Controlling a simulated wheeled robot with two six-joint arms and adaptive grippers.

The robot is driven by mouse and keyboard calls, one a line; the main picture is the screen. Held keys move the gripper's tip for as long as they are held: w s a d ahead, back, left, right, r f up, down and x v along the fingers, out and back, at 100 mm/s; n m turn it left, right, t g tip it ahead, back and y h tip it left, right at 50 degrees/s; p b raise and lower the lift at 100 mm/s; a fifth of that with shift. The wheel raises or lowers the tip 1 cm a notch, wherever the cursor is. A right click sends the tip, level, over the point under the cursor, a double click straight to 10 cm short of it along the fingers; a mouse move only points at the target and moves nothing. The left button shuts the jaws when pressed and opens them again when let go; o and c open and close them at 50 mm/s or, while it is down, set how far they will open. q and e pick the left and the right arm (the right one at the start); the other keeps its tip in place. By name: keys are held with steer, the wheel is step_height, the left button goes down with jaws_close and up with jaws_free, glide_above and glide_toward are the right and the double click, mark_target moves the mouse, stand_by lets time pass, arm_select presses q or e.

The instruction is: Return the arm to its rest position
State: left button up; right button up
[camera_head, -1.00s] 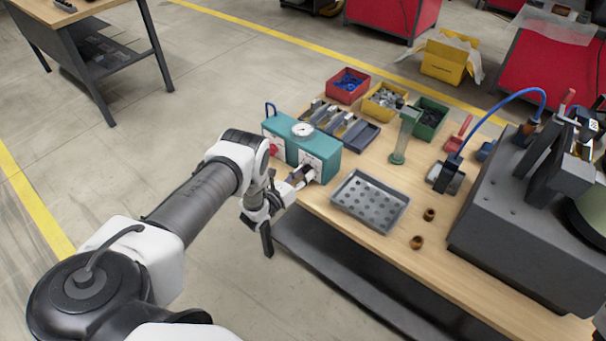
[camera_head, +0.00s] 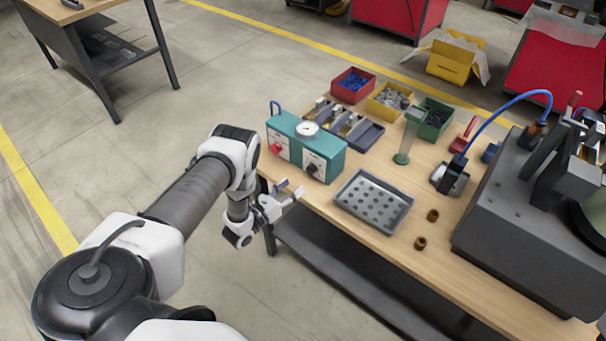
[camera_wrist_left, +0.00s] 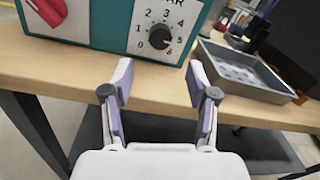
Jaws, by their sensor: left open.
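My left gripper (camera_head: 291,194) is open and empty, just off the front edge of the wooden workbench (camera_head: 465,262). In the left wrist view its two fingers (camera_wrist_left: 160,85) are spread apart with nothing between them. The teal control box (camera_head: 318,150) stands on the bench just beyond the gripper, apart from it. It has a round gauge on top, a red knob (camera_wrist_left: 48,10) and a black dial knob (camera_wrist_left: 160,37) on a numbered scale. The dial's pointer is hard to read exactly. My right gripper does not show.
A grey perforated tray (camera_head: 343,204) lies right of the box. A large grey machine (camera_head: 520,250) fills the right.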

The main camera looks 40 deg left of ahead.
arm_select(q)
steer(key=s, duration=0.4)
steer(key=shift+s+a, duration=0.15)
steer(key=shift+a, duration=0.1)
